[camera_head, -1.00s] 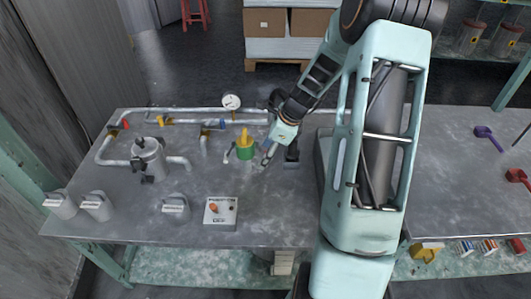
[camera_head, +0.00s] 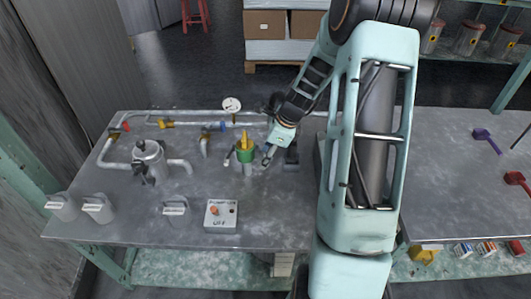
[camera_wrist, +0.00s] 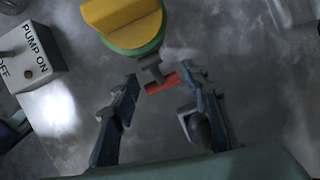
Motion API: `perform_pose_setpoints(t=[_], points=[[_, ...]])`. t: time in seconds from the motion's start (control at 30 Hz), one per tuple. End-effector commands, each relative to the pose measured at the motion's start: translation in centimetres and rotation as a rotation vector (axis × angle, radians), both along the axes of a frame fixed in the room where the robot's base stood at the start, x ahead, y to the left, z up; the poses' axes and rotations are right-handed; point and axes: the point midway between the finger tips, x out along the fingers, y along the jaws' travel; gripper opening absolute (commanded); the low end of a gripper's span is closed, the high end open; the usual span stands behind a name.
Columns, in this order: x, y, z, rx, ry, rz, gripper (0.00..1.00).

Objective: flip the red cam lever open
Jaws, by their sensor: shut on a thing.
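The red cam lever (camera_wrist: 161,83) shows in the wrist view beside a short grey fitting (camera_wrist: 152,68) on the side of a green body with a yellow top (camera_wrist: 125,22). In the head view my gripper (camera_head: 267,160) is low over the table, just right of the green body (camera_head: 247,155). The lever is too small to make out there.
A pump switch box (camera_head: 220,216) stands front left of the green body. A grey pot (camera_head: 148,162) and several grey jugs stand further left. Pipes with coloured handles and a gauge (camera_head: 232,104) run along the back. Bare table (camera_head: 280,215) lies in front.

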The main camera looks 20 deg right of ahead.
Motion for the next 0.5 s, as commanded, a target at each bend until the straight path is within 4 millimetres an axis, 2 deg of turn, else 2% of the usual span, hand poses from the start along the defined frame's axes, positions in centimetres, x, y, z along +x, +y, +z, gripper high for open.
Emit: perform_pose_setpoints(t=[0.5], points=[[-0.08,-0.35,1.43,-0.236,0.095,0.008,0.18]])
